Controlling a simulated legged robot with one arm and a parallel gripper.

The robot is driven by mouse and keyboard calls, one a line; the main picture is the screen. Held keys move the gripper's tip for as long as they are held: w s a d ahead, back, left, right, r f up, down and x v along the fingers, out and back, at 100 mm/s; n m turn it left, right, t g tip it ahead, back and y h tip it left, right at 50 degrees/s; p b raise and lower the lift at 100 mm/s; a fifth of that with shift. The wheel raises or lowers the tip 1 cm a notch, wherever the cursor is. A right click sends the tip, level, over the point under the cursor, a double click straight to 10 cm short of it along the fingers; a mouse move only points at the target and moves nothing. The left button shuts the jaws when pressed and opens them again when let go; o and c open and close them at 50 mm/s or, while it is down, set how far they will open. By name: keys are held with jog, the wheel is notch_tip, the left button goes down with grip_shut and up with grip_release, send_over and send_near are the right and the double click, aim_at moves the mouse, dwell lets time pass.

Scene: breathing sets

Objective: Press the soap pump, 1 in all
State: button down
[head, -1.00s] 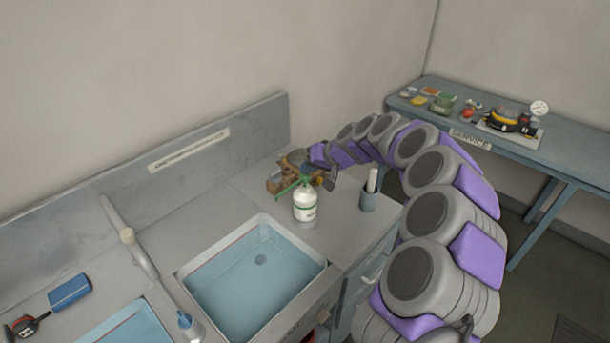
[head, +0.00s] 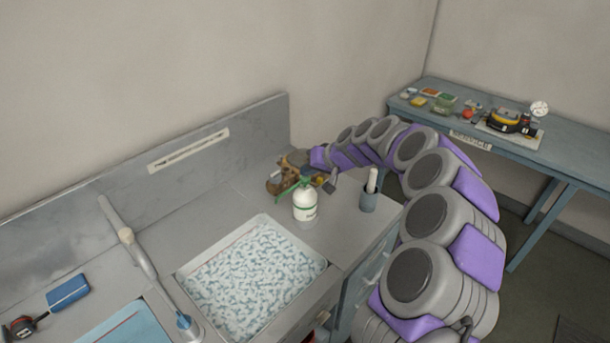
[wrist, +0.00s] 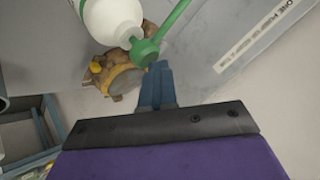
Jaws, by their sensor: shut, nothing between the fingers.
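The soap pump is a white bottle (head: 305,206) with a green pump head (head: 305,184), upright on the counter just behind the right basin. In the wrist view the white bottle (wrist: 112,18) is cut off at the top, and its green pump head (wrist: 145,48) lies right at my fingertips. My gripper (wrist: 160,68) is shut with nothing between its fingers. I cannot tell whether the fingertips touch the pump.
The right basin (head: 318,263) holds white foam over blue. A brown and brass item (head: 277,183) sits behind the bottle. A grey cup (head: 368,203) with a white stick stands to its right. A faucet, a blue block (head: 68,292) and a service table (head: 560,160) are farther off.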

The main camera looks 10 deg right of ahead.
dwell(0.6)
jog(key=shift+a+r+p, duration=0.1)
jog(key=shift+r+p, duration=0.4)
jog(key=shift+r, duration=0.65)
notch_tip(320, 180, up, 5)
jog(key=shift+r+p, duration=0.1)
jog(key=shift+p, duration=0.9)
